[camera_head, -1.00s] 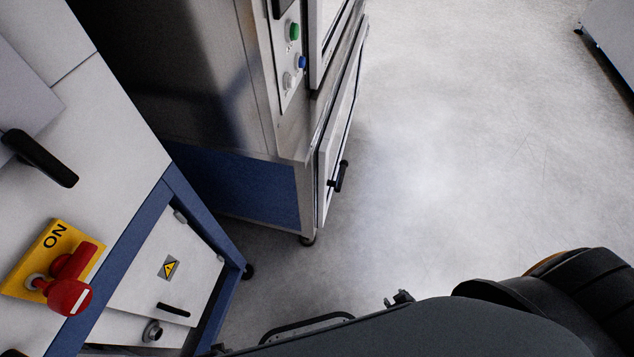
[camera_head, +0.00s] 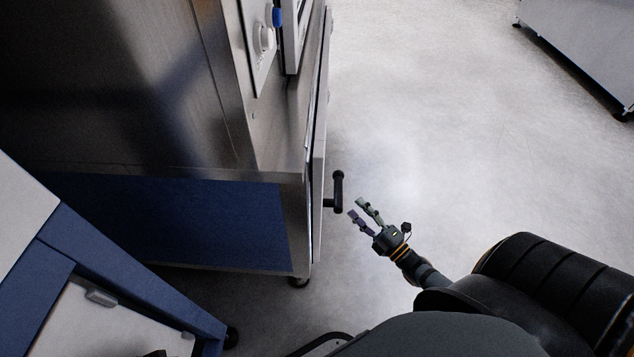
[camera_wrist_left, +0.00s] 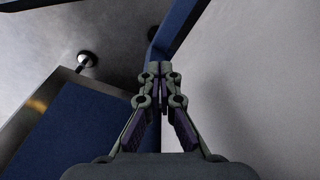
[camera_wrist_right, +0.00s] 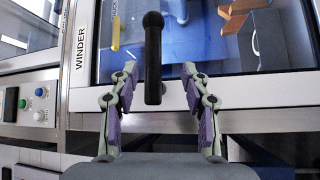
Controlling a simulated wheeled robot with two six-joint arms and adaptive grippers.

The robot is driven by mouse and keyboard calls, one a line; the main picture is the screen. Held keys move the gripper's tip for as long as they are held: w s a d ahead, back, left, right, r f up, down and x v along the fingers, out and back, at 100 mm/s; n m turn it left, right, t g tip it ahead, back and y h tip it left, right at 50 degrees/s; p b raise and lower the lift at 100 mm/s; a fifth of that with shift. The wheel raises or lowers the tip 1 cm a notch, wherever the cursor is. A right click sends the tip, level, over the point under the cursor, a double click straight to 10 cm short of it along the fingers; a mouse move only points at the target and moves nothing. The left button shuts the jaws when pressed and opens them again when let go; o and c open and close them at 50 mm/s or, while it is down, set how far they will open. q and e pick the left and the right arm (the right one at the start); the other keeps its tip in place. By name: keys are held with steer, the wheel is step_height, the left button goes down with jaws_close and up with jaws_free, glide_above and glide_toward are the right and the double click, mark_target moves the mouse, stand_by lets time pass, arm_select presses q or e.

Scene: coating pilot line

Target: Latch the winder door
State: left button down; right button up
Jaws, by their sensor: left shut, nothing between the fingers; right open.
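The winder door (camera_head: 319,160) is on the front of the steel machine, seen nearly edge-on in the head view. Its glass window (camera_wrist_right: 215,50) fills much of the right wrist view, beside a WINDER label (camera_wrist_right: 80,35). A black bar handle (camera_head: 338,190) sticks out from the door. It also shows in the right wrist view (camera_wrist_right: 153,55), lined up between the fingers. My right gripper (camera_head: 356,208) is open, just right of the handle and apart from it. I cannot tell whether the door is fully closed. My left gripper (camera_wrist_left: 158,70) is shut and empty.
A blue-framed white cabinet (camera_head: 130,275) stands at the lower left. Blue framing (camera_wrist_left: 180,28) also shows close beyond my left fingertips. A control panel with buttons (camera_wrist_right: 38,103) adjoins the door. The floor (camera_head: 440,130) right of the machine is clear. Another white cabinet (camera_head: 585,40) stands at the far right.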

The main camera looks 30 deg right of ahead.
mark_target(338, 187)
steer(key=x, duration=0.3)
steer(key=b+x, duration=0.1)
steer(key=x, duration=0.2)
steer(key=r+b+x, duration=0.1)
steer(key=x, duration=0.2)
arm_select(q)
steer(key=shift+d+f+t+h, duration=0.15)
steer(key=shift+d+f+t, duration=0.25)
steer(key=shift+f, duration=0.25)
steer(key=shift+d+f+t+h, duration=0.15)
steer(key=shift+d+f+t, duration=0.1)
steer(key=shift+f+t, duration=0.25)
arm_select(e)
steer(key=shift+w+a+r, duration=0.1)
steer(key=shift+w+r, duration=0.05)
steer(key=shift+w, duration=0.1)
arm_select(q)
steer(key=shift+f, duration=0.1)
arm_select(e)
jaws_close()
